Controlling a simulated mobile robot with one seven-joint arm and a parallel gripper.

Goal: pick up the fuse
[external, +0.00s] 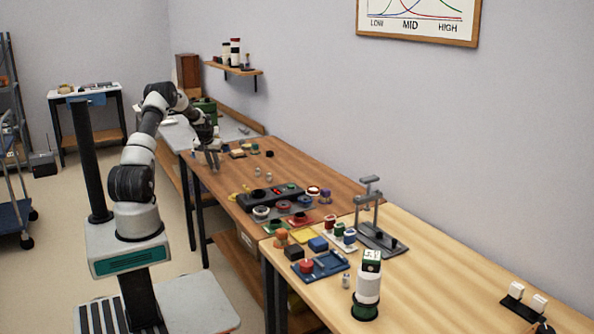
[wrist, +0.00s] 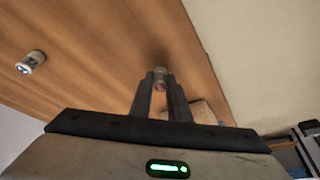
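In the wrist view a small greyish cylinder with a reddish end, likely the fuse (wrist: 159,72), shows at the tips of my gripper (wrist: 160,80). One finger is on each side of it; I cannot tell whether they touch it. A second small pale cylinder with a dark marking (wrist: 31,62) lies apart to the left. In the external view my gripper (external: 213,160) points down low over the brown table's left part. The fuse cannot be made out there.
The brown table (external: 231,178) has small cylinders (external: 257,173) right of my gripper and small blocks (external: 237,153) behind them. A dark device with knobs (external: 275,197) stands nearer the camera. A press-like stand (external: 377,238) is on the light table (external: 440,270).

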